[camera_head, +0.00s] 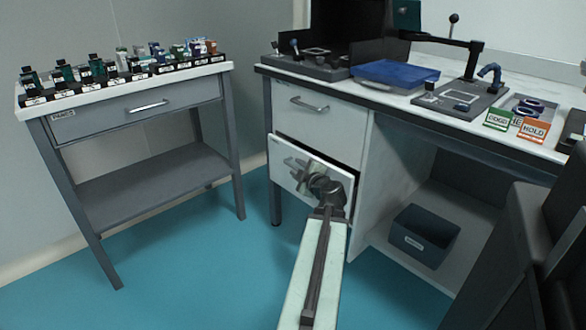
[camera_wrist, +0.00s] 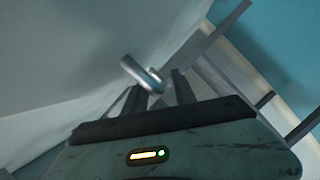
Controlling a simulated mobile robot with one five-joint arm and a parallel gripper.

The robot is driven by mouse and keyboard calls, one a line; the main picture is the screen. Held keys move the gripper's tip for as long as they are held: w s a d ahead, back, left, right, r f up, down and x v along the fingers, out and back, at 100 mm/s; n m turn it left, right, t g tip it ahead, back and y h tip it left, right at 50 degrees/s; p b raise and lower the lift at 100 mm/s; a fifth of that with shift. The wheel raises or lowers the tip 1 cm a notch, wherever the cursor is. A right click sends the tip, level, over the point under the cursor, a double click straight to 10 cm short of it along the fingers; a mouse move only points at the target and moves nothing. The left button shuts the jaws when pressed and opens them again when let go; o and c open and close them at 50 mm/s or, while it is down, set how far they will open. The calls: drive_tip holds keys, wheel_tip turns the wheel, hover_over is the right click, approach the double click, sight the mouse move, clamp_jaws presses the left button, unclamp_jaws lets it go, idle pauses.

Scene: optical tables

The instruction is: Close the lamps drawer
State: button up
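The white desk has an upper drawer (camera_head: 318,112) that sits flush. Below it, a lower drawer front (camera_head: 281,157) stands out a little, with a dark gap along its top edge. No label on either is readable, so I cannot tell which is the lamps drawer. My gripper (camera_head: 308,174) is in front of the lower drawer and hides part of it. In the wrist view my gripper (camera_wrist: 158,86) has two dark fingers apart, with a metal bar handle (camera_wrist: 141,74) at their tips. I cannot tell whether they touch it.
A grey side table (camera_head: 140,178) at left has a shut drawer (camera_head: 130,110) with a small label and bottles on top. A dark bin (camera_head: 424,236) stands under the desk at right. Teal floor (camera_head: 190,270) is clear between table and desk.

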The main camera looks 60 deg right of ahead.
drive_tip(key=shift+w+d, duration=0.2)
drive_tip(key=shift+w, duration=0.05)
drive_tip(key=shift+w+a, duration=0.1)
drive_tip(key=shift+w, duration=0.05)
clamp_jaws()
drive_tip(key=shift+w, duration=0.1)
idle(1.1)
